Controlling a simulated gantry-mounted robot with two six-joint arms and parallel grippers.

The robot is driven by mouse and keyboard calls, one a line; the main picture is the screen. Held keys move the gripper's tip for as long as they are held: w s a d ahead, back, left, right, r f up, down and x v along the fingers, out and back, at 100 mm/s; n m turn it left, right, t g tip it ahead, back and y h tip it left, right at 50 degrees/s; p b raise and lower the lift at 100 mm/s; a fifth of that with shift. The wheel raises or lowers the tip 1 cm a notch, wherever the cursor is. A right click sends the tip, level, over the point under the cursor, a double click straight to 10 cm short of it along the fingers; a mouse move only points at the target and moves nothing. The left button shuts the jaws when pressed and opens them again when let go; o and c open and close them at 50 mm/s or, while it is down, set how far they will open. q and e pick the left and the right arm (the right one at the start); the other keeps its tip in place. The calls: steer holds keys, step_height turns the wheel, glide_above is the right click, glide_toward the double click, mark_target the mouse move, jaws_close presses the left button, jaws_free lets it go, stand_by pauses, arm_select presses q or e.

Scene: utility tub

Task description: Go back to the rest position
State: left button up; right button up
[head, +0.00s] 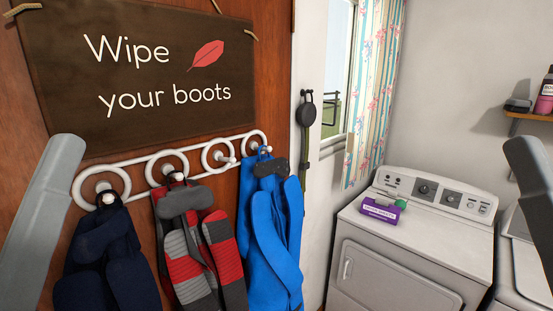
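Neither of my grippers shows in the head view. A grey link of my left arm rises along the left edge, and a dark grey link of my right arm shows at the right edge. The ends of both arms lie outside the picture, so I cannot see whether the grippers are open, shut or holding anything.
A white hook rail (154,168) on the wooden wall carries dark navy (105,262), red-and-grey (200,255) and blue (272,235) hanging items. A white washer-like machine (410,250) stands right, with a purple-and-green box (382,209) on top. A shelf (530,116) holds bottles.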

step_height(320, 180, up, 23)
steer(key=p, duration=2)
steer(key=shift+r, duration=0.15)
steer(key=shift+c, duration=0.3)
